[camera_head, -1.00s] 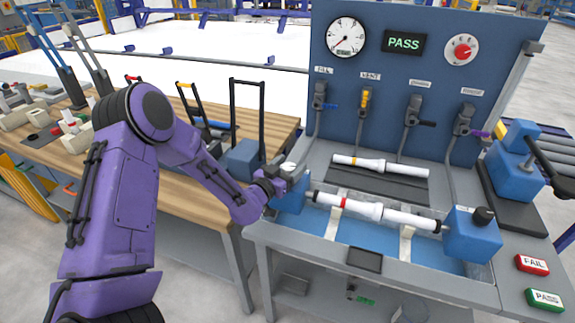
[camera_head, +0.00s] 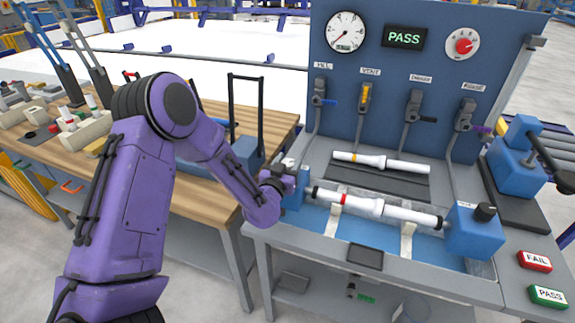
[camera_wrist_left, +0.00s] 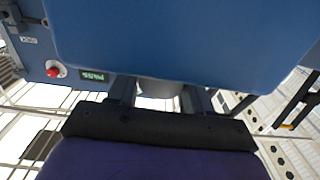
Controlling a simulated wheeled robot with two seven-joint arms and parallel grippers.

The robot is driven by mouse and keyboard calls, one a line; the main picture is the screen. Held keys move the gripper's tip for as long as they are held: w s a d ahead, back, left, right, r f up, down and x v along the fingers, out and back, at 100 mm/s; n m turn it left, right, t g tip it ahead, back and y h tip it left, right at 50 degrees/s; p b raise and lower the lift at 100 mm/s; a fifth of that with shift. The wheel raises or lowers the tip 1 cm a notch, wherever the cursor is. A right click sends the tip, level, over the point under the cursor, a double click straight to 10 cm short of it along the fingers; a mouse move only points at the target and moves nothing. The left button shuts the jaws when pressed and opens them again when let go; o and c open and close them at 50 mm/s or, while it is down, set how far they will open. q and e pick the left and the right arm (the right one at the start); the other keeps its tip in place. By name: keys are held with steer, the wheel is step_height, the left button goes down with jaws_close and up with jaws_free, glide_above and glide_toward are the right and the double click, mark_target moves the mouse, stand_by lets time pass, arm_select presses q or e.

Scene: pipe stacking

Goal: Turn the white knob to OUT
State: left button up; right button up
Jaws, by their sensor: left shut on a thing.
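The white knob (camera_head: 290,161) sits on the blue end block (camera_head: 294,196) at the left end of the test bench. My left gripper (camera_head: 284,172) is shut on the knob, which partly hides it. In the left wrist view the fingers (camera_wrist_left: 163,100) stand on either side of the pale knob (camera_wrist_left: 158,104), under the large blue block face (camera_wrist_left: 180,40). Any OUT marking near the knob is hidden or too small to read. My right gripper is not in view.
A white pipe (camera_head: 370,208) with a red band lies between the left block and the right blue block (camera_head: 473,232). Another white pipe (camera_head: 382,162) with a yellow band lies behind. The display (camera_head: 404,38) reads PASS. Several valve levers hang on the blue panel (camera_head: 440,85).

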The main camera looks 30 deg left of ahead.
arm_select(q)
steer(key=n+y, duration=0.1)
steer(key=y, duration=0.1)
steer(key=n+g+y, duration=0.1)
steer(key=y, duration=0.1)
steer(key=shift+d+n+g+b, duration=0.1)
steer(key=shift+n+g+b, duration=0.2)
steer(key=shift+n, duration=0.1)
steer(key=n+g+y, duration=0.2)
steer(key=y, duration=0.1)
steer(key=shift+n, duration=0.3)
steer(key=n+g+y+b, duration=0.1)
steer(key=n+g+y, duration=0.4)
steer(key=g, duration=0.2)
steer(key=shift+n+g+y, duration=0.3)
steer(key=shift+n, duration=0.1)
steer(key=o, duration=1)
steer(key=shift+c, duration=0.2)
